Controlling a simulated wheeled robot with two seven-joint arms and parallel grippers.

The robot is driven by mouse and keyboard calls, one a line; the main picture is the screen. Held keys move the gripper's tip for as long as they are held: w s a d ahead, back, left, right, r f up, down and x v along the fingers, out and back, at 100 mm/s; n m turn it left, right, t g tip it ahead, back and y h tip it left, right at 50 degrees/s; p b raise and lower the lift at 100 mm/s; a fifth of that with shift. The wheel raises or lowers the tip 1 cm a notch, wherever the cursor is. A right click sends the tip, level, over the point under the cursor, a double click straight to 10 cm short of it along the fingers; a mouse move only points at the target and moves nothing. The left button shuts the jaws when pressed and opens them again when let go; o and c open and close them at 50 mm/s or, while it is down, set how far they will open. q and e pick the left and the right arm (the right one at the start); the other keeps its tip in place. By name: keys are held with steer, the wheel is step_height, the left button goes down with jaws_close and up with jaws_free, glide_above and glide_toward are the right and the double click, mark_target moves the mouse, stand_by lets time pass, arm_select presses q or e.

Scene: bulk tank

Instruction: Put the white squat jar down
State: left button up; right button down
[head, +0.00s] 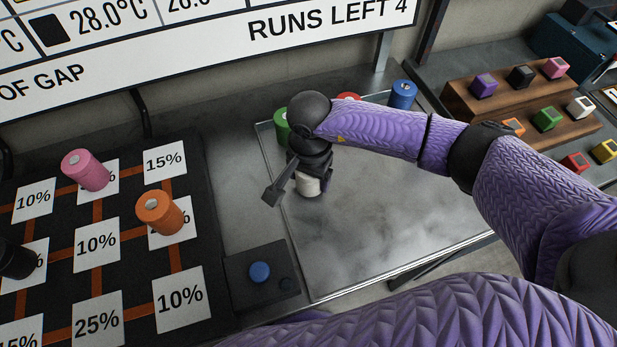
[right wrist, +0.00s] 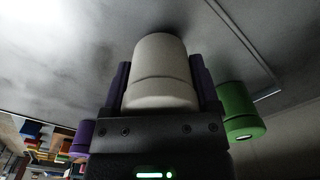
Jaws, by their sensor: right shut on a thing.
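The white squat jar (head: 309,187) is in my right gripper (head: 306,178), low over the metal tray (head: 385,230) near its left side. The gripper hides much of the jar in the head view. In the right wrist view the pale jar (right wrist: 161,72) sits between the two purple fingers (right wrist: 160,85), which are shut on its sides. A shadow lies close to its far end. I cannot tell whether the jar touches the tray. My left gripper is in neither view.
Green (head: 282,124), red (head: 348,97) and blue (head: 403,94) jars stand at the tray's back. A board with percent cards (head: 97,240) holds pink (head: 86,169) and orange (head: 159,212) jars. The tray's front and right are clear.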

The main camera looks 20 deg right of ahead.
steer(key=shift+f, duration=0.65)
steer(key=shift+r, duration=0.1)
jaws_free()
steer(key=shift+r, duration=0.3)
step_height(320, 180, up, 12)
steer(key=p, duration=0.2)
steer(key=shift+f+p, duration=0.25)
steer(key=shift+p, duration=0.15)
